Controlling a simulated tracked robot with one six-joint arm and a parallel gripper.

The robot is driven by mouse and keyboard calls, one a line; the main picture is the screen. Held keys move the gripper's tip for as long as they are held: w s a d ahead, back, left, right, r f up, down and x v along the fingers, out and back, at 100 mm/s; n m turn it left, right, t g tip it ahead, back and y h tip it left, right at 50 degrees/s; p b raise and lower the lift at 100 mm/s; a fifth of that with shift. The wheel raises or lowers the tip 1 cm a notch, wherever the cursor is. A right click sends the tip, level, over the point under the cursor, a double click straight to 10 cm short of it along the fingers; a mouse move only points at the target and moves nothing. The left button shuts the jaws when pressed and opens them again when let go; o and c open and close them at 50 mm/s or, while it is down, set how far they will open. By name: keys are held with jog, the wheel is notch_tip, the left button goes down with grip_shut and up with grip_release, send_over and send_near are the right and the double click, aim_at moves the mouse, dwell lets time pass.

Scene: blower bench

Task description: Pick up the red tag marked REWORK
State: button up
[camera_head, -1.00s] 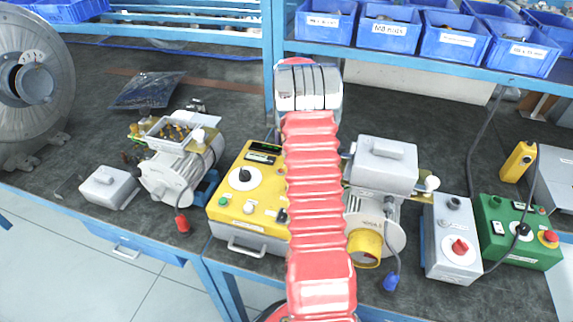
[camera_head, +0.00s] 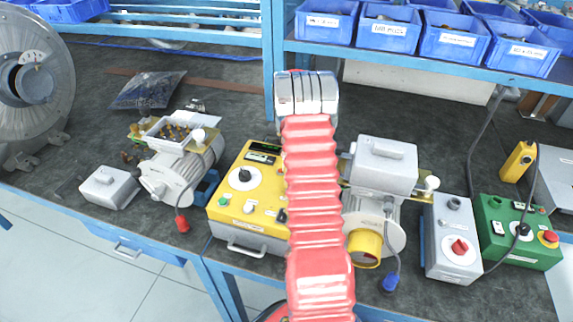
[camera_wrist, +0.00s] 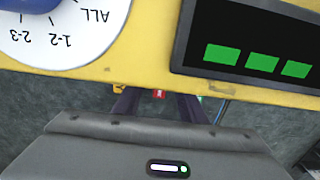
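A small red piece (camera_wrist: 159,93) with a pale mark shows in the wrist view, just past the edge of the yellow tester box (camera_wrist: 140,65). It may be the red tag, but its lettering is too small to read. My gripper (camera_wrist: 158,106) shows two dark fingers apart, one on each side of the red piece in the picture, with nothing seen between them in contact. In the head view my own arm and wrist hide the gripper. No tag marked REWORK can be made out there.
The yellow tester (camera_head: 247,200) has a dial and display. White-grey blower motors (camera_head: 180,172) (camera_head: 384,165) stand on either side. A grey switch box (camera_head: 450,235) and green box (camera_head: 518,232) are at right. Blue bins (camera_head: 388,27) line the shelf above. The dark bench (camera_head: 225,95) is mostly clear behind.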

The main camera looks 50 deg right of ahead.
jog(key=shift+c, duration=0.4)
grip_shut()
notch_tip(320, 180, up, 10)
dwell(0.8)
dwell(0.4)
